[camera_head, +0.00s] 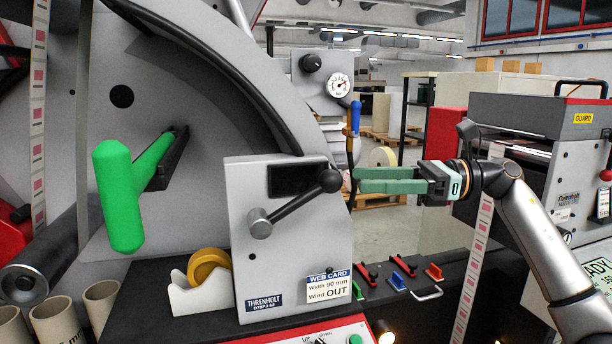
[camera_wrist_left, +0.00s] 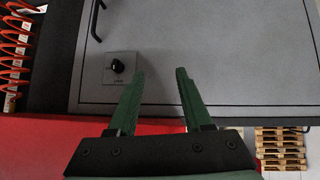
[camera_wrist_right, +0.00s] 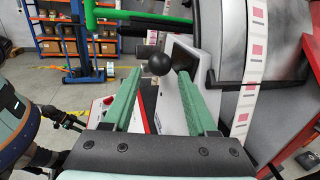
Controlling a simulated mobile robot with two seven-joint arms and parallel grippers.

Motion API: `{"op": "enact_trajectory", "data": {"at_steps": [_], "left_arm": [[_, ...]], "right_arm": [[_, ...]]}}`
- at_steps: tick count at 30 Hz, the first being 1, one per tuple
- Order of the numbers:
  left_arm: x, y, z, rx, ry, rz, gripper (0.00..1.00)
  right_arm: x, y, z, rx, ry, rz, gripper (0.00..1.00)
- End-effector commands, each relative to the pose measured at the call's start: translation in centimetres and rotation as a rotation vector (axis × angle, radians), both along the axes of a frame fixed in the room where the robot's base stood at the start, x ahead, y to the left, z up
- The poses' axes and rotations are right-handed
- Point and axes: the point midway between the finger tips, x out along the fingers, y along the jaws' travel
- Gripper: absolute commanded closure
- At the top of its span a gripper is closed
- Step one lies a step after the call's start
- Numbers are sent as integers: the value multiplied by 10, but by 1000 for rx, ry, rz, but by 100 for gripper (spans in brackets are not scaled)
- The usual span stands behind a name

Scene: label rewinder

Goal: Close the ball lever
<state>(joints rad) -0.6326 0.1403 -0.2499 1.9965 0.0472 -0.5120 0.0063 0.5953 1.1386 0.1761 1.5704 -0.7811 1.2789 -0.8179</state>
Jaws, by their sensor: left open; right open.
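The ball lever (camera_head: 300,200) is a dark rod with a black ball (camera_head: 329,180) and a round grey hub (camera_head: 260,223) on a light grey panel (camera_head: 290,270). The rod slants up to the right from the hub. My right gripper (camera_head: 357,180) points left, just right of the ball. In the right wrist view the black ball (camera_wrist_right: 159,64) shows between the open fingertips, at or just beyond them; I cannot tell if they touch. My left gripper (camera_wrist_left: 160,72) is open and empty before a grey panel with a black knob (camera_wrist_left: 118,66); it is not in the head view.
A big green handle (camera_head: 120,195) juts out on the left. A blue-tipped lever (camera_head: 355,118) stands just above the right fingers. A tape dispenser (camera_head: 203,290) and small coloured clamps (camera_head: 396,281) sit on the dark ledge. A guard unit (camera_head: 540,120) stands at right.

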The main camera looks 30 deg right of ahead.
Motion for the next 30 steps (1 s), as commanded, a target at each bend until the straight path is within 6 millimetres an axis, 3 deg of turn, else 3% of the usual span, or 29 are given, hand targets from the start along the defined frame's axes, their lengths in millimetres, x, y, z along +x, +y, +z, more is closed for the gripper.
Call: {"op": "enact_trajectory", "data": {"at_steps": [6,13,18,27,30], "left_arm": [[-6,8,8,11,8,13,50],[-4,18,14,23,-4,33,50],[-8,20,13,24,2,37,50],[-10,19,11,22,7,38,50],[-10,19,11,22,7,37,50]], "right_arm": [[22,42,4,1,-2,4,42],[40,74,3,2,-1,2,42],[46,84,1,0,-1,1,42],[48,85,0,0,-1,-1,42],[48,85,0,0,-1,-1,53]]}}
